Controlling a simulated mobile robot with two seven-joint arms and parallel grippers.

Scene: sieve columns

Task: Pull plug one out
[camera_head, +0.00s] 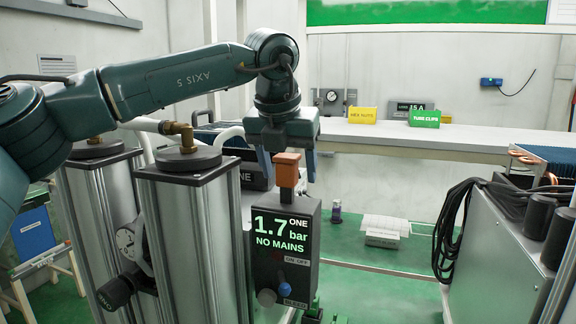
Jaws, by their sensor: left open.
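Plug one appears as an orange-brown block (288,170) standing upright at the top of a dark control box (262,272). The box display reads "ONE", "1.7 bar" and "NO MAINS". My left gripper (288,168) points down over the plug and is open, with one blue finger on each side of it. Gaps show between the fingers and the plug. How deep the plug sits in the box cannot be told. My right gripper is not in view.
Metal columns (187,235) with black caps and brass fittings stand left of the box. A long bench (400,136) runs behind, with a yellow sign (362,115) and a green sign (424,118). A grey cabinet (490,255) with black cables stands right. Green floor lies between.

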